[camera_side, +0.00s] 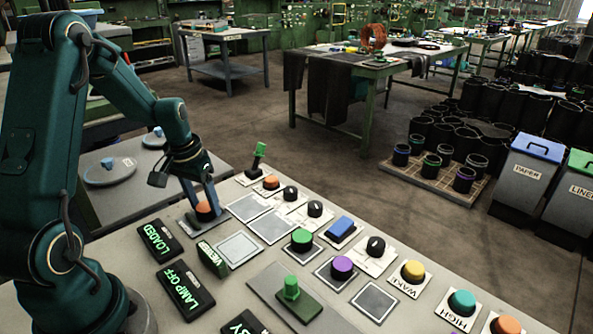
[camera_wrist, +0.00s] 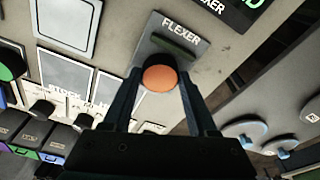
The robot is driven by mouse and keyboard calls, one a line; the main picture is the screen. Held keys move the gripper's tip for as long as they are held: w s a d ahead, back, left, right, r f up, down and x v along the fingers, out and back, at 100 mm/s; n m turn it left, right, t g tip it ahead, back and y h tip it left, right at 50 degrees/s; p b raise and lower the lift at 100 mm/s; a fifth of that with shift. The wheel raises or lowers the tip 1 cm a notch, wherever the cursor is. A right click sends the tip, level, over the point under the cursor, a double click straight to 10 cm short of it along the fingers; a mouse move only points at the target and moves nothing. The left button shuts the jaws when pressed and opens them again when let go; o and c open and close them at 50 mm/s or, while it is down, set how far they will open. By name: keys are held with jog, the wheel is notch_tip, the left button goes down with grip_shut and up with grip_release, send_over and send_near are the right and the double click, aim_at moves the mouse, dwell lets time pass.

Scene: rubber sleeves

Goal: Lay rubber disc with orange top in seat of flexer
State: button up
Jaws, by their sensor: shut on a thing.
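The rubber disc with the orange top (camera_side: 204,208) is dark-sided and sits between the fingers of my gripper (camera_wrist: 159,76), which is shut on it. The disc also shows in the wrist view (camera_wrist: 160,78), orange face toward the camera. The flexer (camera_wrist: 170,45) is a grey plate labelled FLEXER; in the side view its plate (camera_side: 194,221) lies directly under the disc. The disc is over the plate, low down. Its underside and the seat are hidden, so I cannot tell whether it touches the seat.
Lit signs LOADED (camera_side: 160,242) and LAMP OFF (camera_side: 186,290) stand nearby. A green-handled lever (camera_side: 258,158) rises behind my gripper. Blank plates (camera_side: 270,226) and several coloured buttons, including a green one (camera_side: 302,239), fill the panel to the right.

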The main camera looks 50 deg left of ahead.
aim_at(199, 212)
jog(key=shift+f, duration=0.15)
jog(key=o, duration=1.4)
jog(key=shift+c, duration=0.2)
notch_tip(199, 212, up, 12)
jog(key=s, duration=0.2)
jog(key=s+d+r+m+t, duration=0.1)
jog(key=s+d, duration=0.3)
jog(key=d, duration=0.5)
jog(key=s+d+r+m+t, duration=0.1)
jog(key=s+d+m+t, duration=0.2)
jog(key=d, duration=0.7)
jog(key=shift+s+r+h, duration=0.25)
jog(key=shift+s+h, duration=0.05)
jog(key=shift+s, duration=0.25)
